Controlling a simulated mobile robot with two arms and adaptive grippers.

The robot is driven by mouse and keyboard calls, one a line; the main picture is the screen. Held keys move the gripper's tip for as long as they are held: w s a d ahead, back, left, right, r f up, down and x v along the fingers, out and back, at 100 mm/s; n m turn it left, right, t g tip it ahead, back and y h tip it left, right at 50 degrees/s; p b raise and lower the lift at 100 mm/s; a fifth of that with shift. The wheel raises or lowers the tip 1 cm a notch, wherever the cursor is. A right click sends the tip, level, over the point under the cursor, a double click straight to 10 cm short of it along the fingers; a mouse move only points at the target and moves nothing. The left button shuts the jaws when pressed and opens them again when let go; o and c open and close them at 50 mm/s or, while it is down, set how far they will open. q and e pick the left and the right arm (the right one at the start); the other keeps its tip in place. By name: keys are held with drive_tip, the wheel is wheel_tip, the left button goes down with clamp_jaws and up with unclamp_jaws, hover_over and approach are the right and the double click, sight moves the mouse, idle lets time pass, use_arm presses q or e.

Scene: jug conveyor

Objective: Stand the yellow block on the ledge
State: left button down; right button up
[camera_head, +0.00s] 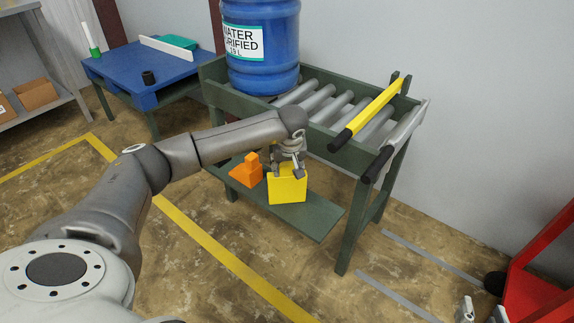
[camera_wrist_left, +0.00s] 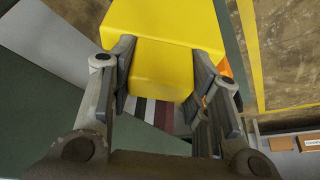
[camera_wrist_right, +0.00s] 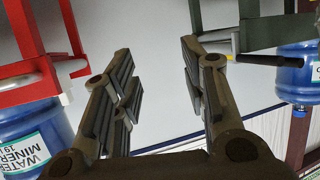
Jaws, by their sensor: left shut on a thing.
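The yellow block (camera_head: 287,188) is upright over the green lower ledge (camera_head: 313,220) of the conveyor stand. I cannot tell whether its base touches the ledge. My left gripper (camera_head: 287,170) is shut on the block's narrower upper part, which is partly hidden by the fingers. In the left wrist view, the yellow block (camera_wrist_left: 165,25) sits between the fingers of the left gripper (camera_wrist_left: 163,62), its wide part beyond the tips. My right gripper (camera_wrist_right: 156,52) is open and empty; its tips show at the lower right of the head view.
An orange block (camera_head: 247,172) stands on the ledge just left of the yellow one. Above are conveyor rollers (camera_head: 318,98), a blue water jug (camera_head: 262,55) and a yellow bar (camera_head: 370,110). A blue table (camera_head: 150,72) is behind left. A red frame (camera_head: 540,275) is at right.

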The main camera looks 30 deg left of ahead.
use_arm(q)
drive_tip(key=c, duration=0.8)
unclamp_jaws()
drive_tip(key=shift+o, duration=0.2)
use_arm(e)
drive_tip(key=shift+r, duration=0.1)
use_arm(q)
drive_tip(key=shift+r, duration=0.15)
drive_tip(key=p+v, duration=0.2)
drive_tip(key=v, duration=0.4)
drive_tip(key=shift+r, duration=0.15)
drive_tip(key=p+v, duration=0.1)
drive_tip(key=v, duration=0.4)
drive_tip(key=shift+s+d+r, duration=0.1)
drive_tip(key=shift+s+r, duration=0.05)
drive_tip(key=shift+r, duration=0.05)
use_arm(e)
drive_tip(key=s+d+f+g+h, duration=0.2)
drive_tip(key=s+d+f+g, duration=0.2)
drive_tip(key=s+f+g, duration=0.4)
drive_tip(key=s+f, duration=0.1)
drive_tip(key=s, duration=0.3)
drive_tip(key=shift+d+f+m, duration=0.3)
